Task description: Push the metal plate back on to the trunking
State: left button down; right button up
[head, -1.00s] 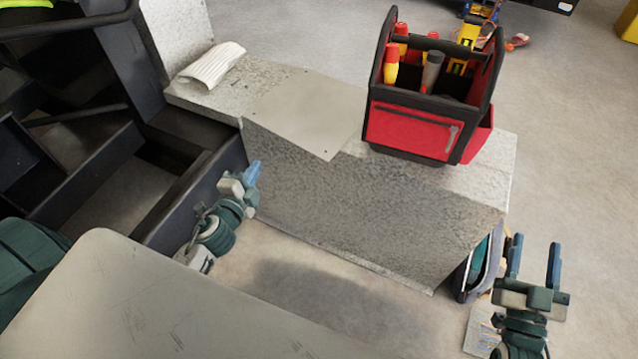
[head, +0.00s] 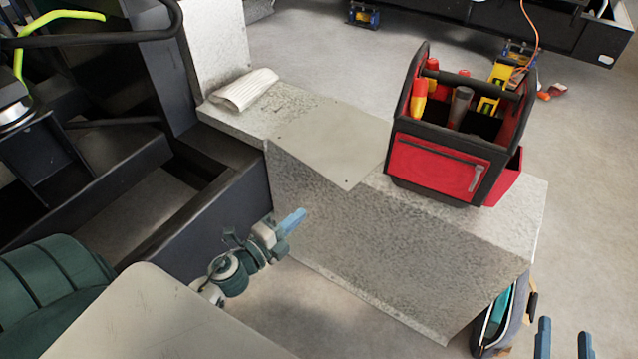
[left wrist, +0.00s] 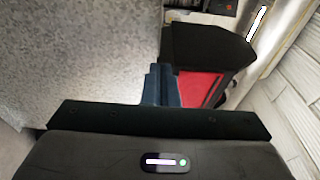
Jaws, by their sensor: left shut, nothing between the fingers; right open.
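The metal plate (head: 335,143) is a thin, flat beige-grey sheet on top of the speckled grey trunking (head: 400,245). It lies askew, and its near corner sticks out past the trunking's front top edge. My left gripper (head: 293,222) is shut and empty in front of the trunking's front face, lower in the picture than the plate and apart from it. In the left wrist view its closed blue fingers (left wrist: 160,85) show beside the speckled trunking surface (left wrist: 80,60); I cannot make out the plate there. My right gripper (head: 565,345) is open and empty at the bottom right, partly cut off.
A red and black tool bag (head: 437,160) stands on the trunking just right of the plate. White folded gloves or cloth (head: 245,90) lie at the trunking's left end. A dark steel frame (head: 215,220) is at the left. A bag (head: 500,320) stands at the trunking's right end.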

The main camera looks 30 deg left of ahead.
pick_arm(q)
jog(key=w+p, duration=0.2)
jog(key=w, duration=0.1)
jog(key=p, duration=0.1)
send_near(328, 167)
jog(key=w+d, duration=0.2)
jog(key=d, duration=0.1)
jog(key=shift+w+d+f, duration=0.1)
jog(key=shift+w+d, duration=0.2)
jog(key=shift+w, duration=0.05)
pick_arm(e)
jog(key=s+a+f+g, duration=0.1)
jog(key=s+f+g, duration=0.7)
jog(key=f, duration=0.3)
jog(key=shift+s+f+g, duration=0.25)
jog(key=shift+s+g, duration=0.05)
jog(key=shift+g, duration=0.4)
pick_arm(q)
jog(key=w+a, duration=0.1)
jog(key=w+a+p, duration=0.1)
jog(key=w, duration=0.1)
jog(key=shift+w+a, duration=0.1)
jog(key=shift+w, duration=0.25)
pick_arm(e)
jog(key=shift+s+d+r+g, duration=0.1)
jog(key=shift+s+r+g, duration=0.1)
jog(key=shift+g, duration=0.2)
